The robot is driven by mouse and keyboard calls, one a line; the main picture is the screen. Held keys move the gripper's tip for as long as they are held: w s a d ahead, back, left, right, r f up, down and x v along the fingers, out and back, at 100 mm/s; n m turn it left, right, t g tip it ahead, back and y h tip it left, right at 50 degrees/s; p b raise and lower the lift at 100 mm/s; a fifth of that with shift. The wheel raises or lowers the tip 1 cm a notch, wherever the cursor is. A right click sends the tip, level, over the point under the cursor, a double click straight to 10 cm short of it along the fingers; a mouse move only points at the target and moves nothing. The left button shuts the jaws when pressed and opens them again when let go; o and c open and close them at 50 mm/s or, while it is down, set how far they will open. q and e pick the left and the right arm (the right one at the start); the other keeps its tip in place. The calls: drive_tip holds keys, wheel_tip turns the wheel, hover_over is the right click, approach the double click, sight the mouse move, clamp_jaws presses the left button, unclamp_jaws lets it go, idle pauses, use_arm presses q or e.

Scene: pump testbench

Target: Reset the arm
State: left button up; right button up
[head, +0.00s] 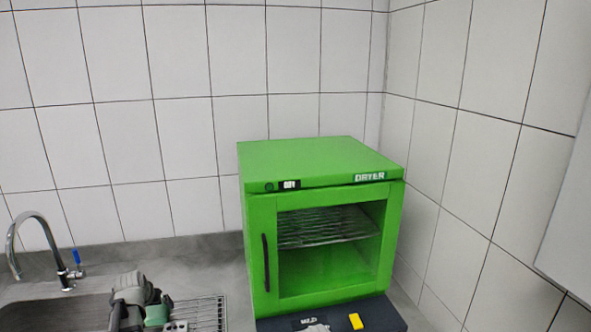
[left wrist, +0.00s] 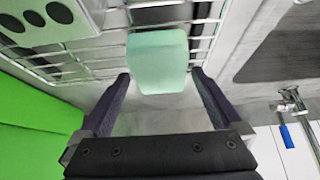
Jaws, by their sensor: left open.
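My left gripper (head: 143,308) is low in the head view, over the right side of the sink beside the wire rack. In the left wrist view its two dark fingers (left wrist: 160,80) are apart. A pale green, rounded block (left wrist: 158,62) lies just beyond and between the fingertips, by the wire rack (left wrist: 110,62). I cannot tell whether the fingers touch it. A green piece, probably that block, shows at the gripper in the head view (head: 156,315).
A green dryer (head: 320,160) with a closed glass door stands on the counter (head: 190,252) right of the rack. A sink (head: 50,316) with a faucet (head: 38,220) is at left. A dark box (head: 375,315) with a yellow piece is in front of the dryer. Tiled walls close the back and right.

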use_arm(q)
drive_tip(key=p+v, duration=0.9)
drive_tip(key=v, duration=0.2)
drive_tip(key=b+x, duration=1.1)
drive_tip(key=x, duration=0.1)
drive_tip(key=shift+f, duration=0.4)
wheel_tip(320, 180, up, 12)
drive_tip(key=p, duration=1.1)
drive_tip(key=f+b, duration=0.1)
drive_tip(key=d+f+b, duration=0.1)
drive_tip(key=s+d+f+b, duration=0.1)
drive_tip(key=f, duration=0.1)
drive_tip(key=shift+d, duration=0.25)
drive_tip(key=shift+s+d+f+b, duration=0.15)
drive_tip(key=shift+d+f+b, duration=0.25)
drive_tip(key=shift+d+b, duration=0.1)
